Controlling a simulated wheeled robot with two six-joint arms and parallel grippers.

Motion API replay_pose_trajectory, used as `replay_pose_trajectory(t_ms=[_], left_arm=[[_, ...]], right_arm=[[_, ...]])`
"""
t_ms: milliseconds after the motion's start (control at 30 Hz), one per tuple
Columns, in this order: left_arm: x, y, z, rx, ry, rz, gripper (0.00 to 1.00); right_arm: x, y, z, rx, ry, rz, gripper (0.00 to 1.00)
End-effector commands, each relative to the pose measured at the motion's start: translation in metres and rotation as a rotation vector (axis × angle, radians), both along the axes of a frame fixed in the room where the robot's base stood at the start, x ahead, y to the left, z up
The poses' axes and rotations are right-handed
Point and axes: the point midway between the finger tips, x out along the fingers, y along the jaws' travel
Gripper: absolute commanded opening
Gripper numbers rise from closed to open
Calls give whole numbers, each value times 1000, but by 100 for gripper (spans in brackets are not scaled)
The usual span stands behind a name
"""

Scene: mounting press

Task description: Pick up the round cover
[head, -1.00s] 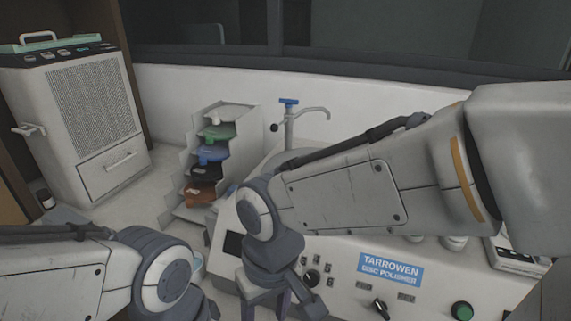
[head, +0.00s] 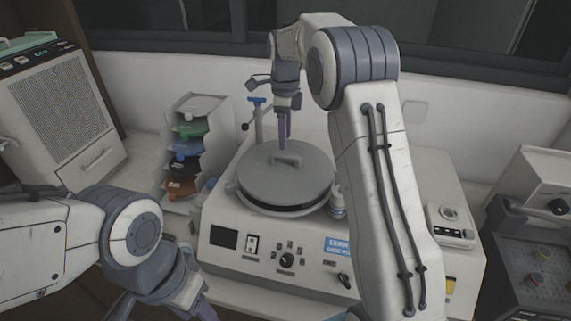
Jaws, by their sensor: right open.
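The round cover (head: 266,184) is a grey disc with a raised bar handle (head: 286,159) on top. It lies on the white disc polisher (head: 225,265) in the middle of the head view, and a dark gap shows under its front rim. My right gripper (head: 284,143) points down over the far side of the cover, just behind the handle in the picture. It is open and holds nothing; whether its tips touch the cover is unclear. My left gripper (head: 165,308) is low at the bottom left, away from the cover, with its fingertips cut off by the frame edge.
A tap with a blue lever (head: 257,102) stands behind the cover. A rack of coloured discs (head: 193,150) is to the left. A white bottle (head: 337,203) stands at the cover's right edge. A small device (head: 450,226) sits on the right.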

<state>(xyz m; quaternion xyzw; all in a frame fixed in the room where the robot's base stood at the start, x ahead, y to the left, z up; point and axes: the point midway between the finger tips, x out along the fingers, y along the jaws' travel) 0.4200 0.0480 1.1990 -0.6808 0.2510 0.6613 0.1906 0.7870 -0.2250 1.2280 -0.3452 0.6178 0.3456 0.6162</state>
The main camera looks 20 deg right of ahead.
Motion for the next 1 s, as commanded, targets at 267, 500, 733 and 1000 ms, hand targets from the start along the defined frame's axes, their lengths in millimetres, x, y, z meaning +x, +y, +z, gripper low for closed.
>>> replay_pose_trajectory(t_ms=[267, 500, 733, 1000], left_arm=[[0, 0, 10, 0, 0, -2, 50], [0, 0, 30, 0, 0, -5, 50], [0, 0, 31, 0, -1, -6, 50], [0, 0, 31, 0, -1, -6, 50]], right_arm=[[-1, 0, -25, 1, 1, 3, 57], [-1, 0, -59, 1, 4, 4, 57], [0, 0, -73, 0, -2, 4, 57], [0, 0, -73, 1, -3, 4, 4]])
